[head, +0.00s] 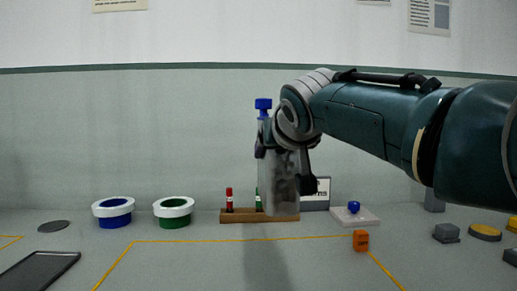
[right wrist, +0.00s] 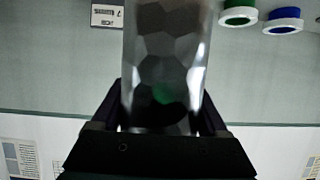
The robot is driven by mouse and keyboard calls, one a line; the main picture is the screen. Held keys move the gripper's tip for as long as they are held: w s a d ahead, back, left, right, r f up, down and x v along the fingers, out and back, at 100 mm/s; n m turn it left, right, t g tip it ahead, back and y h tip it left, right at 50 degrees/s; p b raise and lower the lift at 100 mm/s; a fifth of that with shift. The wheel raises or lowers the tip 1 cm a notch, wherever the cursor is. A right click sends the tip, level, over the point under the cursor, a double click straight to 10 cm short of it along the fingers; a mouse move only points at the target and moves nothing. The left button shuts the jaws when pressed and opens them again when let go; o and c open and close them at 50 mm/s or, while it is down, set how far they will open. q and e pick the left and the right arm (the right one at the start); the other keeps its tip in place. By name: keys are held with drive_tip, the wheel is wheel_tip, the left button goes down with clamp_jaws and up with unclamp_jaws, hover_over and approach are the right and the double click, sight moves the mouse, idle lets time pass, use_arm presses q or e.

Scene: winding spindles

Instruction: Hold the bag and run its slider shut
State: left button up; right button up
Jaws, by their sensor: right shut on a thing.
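My left gripper is not in view.
A wooden rack (head: 234,216) holds a red spindle (head: 229,199) and a green one, partly behind the held thing. Blue (head: 113,212) and green (head: 174,212) white-rimmed bowls stand left. An orange block (head: 360,240) and a pale plate (head: 354,217) are right. A dark tray (head: 40,271) lies front left.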

wheel_tip(320, 180, down, 16)
drive_tip(key=b, duration=1.3)
drive_tip(key=shift+b, duration=0.3)
drive_tip(key=shift+f+b, duration=0.6)
drive_tip(key=shift+f, duration=0.05)
idle(0.3)
drive_tip(key=o, duration=1.5)
drive_tip(key=shift+o, duration=0.2)
drive_tip(key=shift+s, duration=0.1)
